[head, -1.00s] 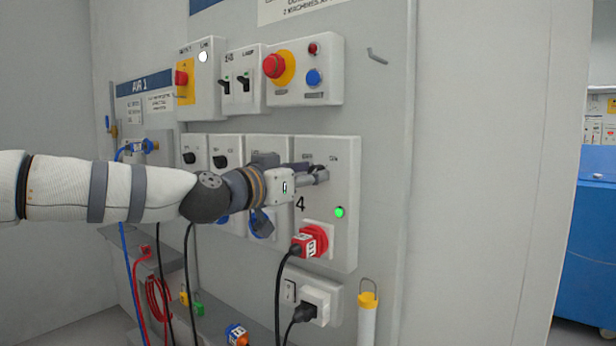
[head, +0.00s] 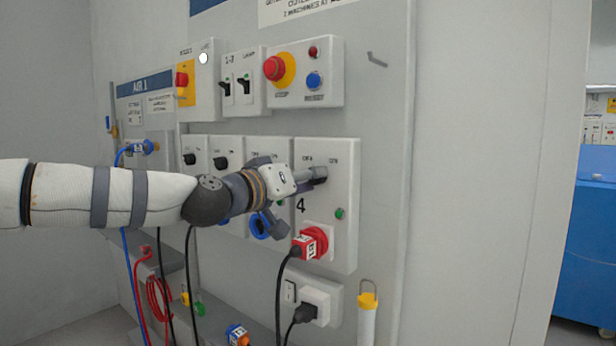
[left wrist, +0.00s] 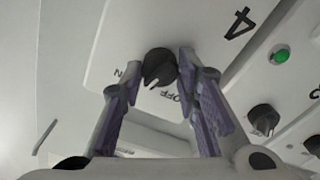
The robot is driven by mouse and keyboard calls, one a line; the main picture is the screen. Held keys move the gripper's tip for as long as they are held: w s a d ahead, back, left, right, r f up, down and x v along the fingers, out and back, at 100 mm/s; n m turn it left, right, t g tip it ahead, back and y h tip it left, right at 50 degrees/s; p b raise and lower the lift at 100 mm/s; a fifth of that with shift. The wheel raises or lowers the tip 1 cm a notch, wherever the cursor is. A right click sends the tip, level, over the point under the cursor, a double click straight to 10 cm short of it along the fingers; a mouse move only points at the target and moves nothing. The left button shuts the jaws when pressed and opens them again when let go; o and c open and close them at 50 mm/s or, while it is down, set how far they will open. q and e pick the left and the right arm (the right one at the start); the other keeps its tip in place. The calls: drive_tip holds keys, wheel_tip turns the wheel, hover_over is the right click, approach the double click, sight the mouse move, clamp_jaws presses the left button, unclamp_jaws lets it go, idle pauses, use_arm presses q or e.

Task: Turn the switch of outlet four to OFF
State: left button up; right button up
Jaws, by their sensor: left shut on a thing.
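The outlet four panel (head: 345,240) is a pale box with a "4", a red plug in its socket and a small green lamp (head: 339,214) that looks dim. My left gripper (head: 314,176) reaches in from the left to the top of this panel and is shut on the black switch knob, mostly hidden in the head view. In the left wrist view the switch knob (left wrist: 158,67) sits between the two fingertips. Its pale mark points roughly toward the printed OFF. My right gripper is not in view.
Neighbouring outlets with black knobs (head: 221,162) stand to the left. Above are a red emergency button (head: 274,67) and a blue button (head: 313,80). The red plug (head: 306,246) and its black cable hang below my gripper. Bare wall lies to the right.

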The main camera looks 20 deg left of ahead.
use_arm(q)
drive_tip(key=n, duration=1.2)
drive_tip(key=shift+f, duration=0.1)
drive_tip(key=shift+n, duration=0.3)
idle(0.3)
drive_tip(key=o, duration=1.2)
drive_tip(key=shift+c, duration=0.2)
drive_tip(key=v, duration=1.2)
